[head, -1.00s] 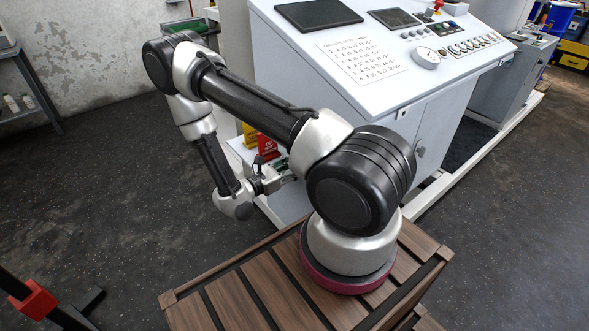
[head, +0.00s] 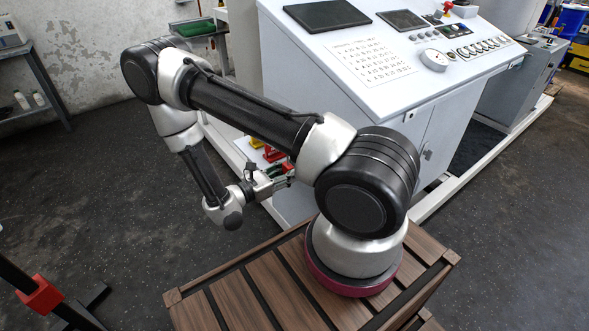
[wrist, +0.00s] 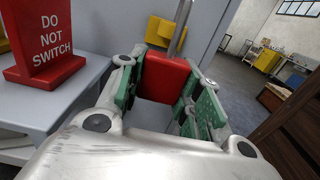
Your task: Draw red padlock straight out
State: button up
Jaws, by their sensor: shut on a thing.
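The red padlock (wrist: 166,79) sits between the green finger pads of my gripper (wrist: 170,95) in the wrist view. Its grey metal shackle (wrist: 181,28) rises from the top, in front of a yellow block (wrist: 166,32). I cannot tell whether the shackle touches that block. In the head view my gripper (head: 283,176) is shut on the padlock beside the console's lower left side. A small red patch, likely the padlock (head: 288,167), shows at the fingertips. The padlock's lower part is hidden by the gripper.
A red "DO NOT SWITCH" sign (wrist: 45,45) stands on a grey ledge (wrist: 75,90) left of the gripper. The white console (head: 345,115) rises close behind. Dark floor (head: 75,190) is open to the left; my slatted wooden base is at front.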

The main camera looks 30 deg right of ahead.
aim_at(285, 173)
jog(key=shift+s+a, duration=0.1)
jog(key=shift+a, duration=1.95)
